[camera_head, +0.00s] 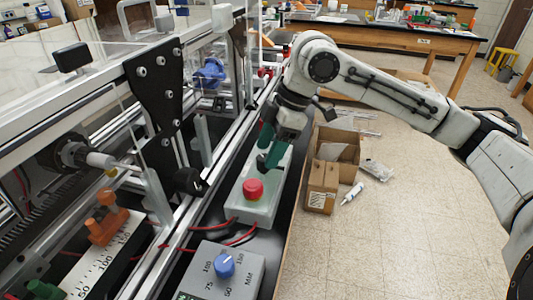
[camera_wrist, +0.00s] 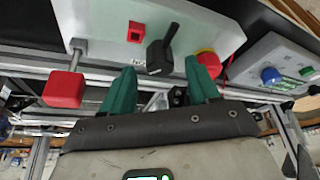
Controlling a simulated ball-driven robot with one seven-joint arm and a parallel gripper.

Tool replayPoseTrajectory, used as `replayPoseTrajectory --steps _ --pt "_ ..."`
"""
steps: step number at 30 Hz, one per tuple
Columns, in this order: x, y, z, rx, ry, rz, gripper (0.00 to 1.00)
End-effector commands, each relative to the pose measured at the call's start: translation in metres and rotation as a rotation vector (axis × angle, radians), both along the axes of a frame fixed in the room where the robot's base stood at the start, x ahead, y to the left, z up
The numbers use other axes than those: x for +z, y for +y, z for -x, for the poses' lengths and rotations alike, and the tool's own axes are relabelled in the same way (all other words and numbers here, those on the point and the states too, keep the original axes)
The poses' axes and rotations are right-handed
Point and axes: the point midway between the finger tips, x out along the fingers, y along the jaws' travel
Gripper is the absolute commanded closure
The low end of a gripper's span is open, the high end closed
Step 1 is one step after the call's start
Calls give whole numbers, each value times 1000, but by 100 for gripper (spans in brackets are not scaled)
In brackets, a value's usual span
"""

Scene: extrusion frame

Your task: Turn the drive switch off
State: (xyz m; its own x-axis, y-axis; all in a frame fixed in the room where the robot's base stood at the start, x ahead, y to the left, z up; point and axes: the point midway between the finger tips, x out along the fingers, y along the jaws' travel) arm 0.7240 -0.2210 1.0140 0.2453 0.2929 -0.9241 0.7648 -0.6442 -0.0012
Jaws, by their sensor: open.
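In the wrist view a black lever switch (camera_wrist: 158,56) stands on a pale panel (camera_wrist: 95,22), its handle tilted toward the upper right. It looks like the drive switch, but its label is mostly hidden. A small red square (camera_wrist: 136,32) sits beside it on the panel. My gripper (camera_wrist: 160,67) is open, with green fingers on either side of the lever and nothing held; I cannot tell whether either finger touches it. In the head view my gripper (camera_head: 270,149) is over the far part of the pale control box (camera_head: 262,212) and hides the switch.
A red button (camera_head: 253,189) is on the near part of the box, close to the right finger in the wrist view. A grey box with a blue knob (camera_head: 224,264) stands nearer. Frame rails run along the left. Cardboard boxes (camera_head: 320,185) are on the floor at right.

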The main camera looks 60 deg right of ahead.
Motion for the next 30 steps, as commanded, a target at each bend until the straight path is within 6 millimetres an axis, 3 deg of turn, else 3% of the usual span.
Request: replayPoseTrajectory --steps 6,15,30 --pt "-15 5 -4 0 0 0 40" --pt "-17 5 -5 0 -1 0 40" --pt "-17 5 -5 0 0 0 87"
